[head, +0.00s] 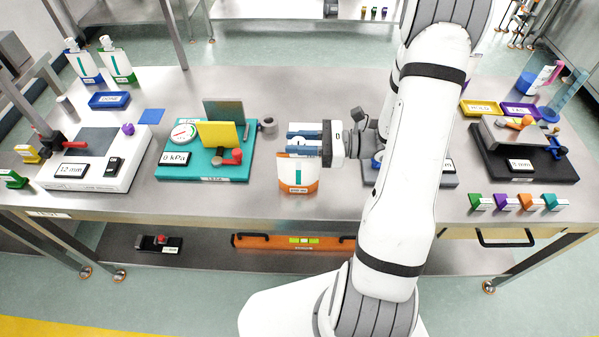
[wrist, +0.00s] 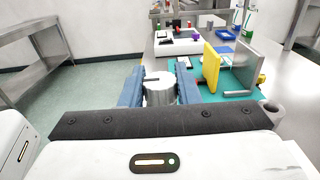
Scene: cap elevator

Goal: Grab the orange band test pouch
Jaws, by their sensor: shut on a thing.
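The orange band test pouch (head: 297,175) is white with orange edges, a teal stripe and a small label at its base. It stands upright near the front edge of the steel table, in the middle of the head view. My gripper (head: 304,138) reaches in from the right at the pouch's top, its blue fingers on either side of it. The pouch's body is hidden below the gripper there.
Left of the pouch is a teal press base (head: 190,172) with a yellow plate (head: 219,135); a grey ring (head: 268,125) sits behind. Two more pouches stand far left. A white station (head: 95,165) is left, a dark one (head: 525,165) right, with several coloured clips in front.

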